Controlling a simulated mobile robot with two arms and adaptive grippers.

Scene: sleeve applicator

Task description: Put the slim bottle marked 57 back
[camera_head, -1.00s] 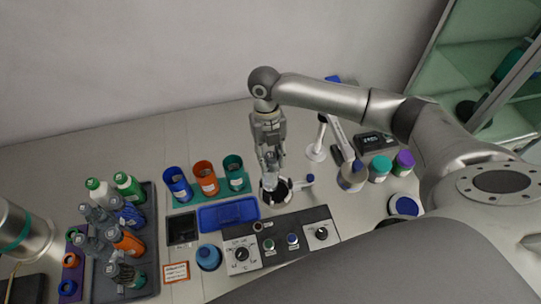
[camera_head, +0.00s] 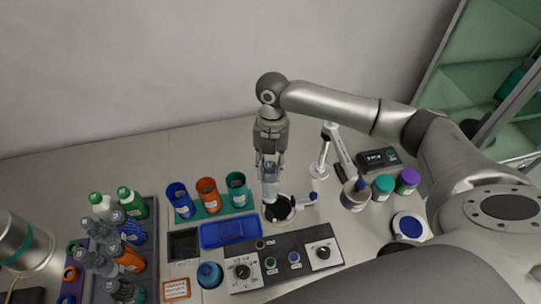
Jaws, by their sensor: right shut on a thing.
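My right gripper (camera_head: 270,164) points down, shut on a slim clear-grey bottle (camera_head: 270,186). The bottle is upright, its lower end at or just above the dark round opening of the applicator (camera_head: 280,209); I cannot tell whether they touch. The number on its label is too small to read. At the left, a dark rack (camera_head: 151,262) holds several bottles, among them clear slim ones (camera_head: 101,201) and ones with green, blue and orange bodies.
Blue, orange and teal cups (camera_head: 237,189) stand behind a blue tray (camera_head: 229,231). A control panel (camera_head: 285,262) with knobs lies in front of the applicator. A white stand (camera_head: 322,163) and several lidded jars (camera_head: 382,186) are to the right.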

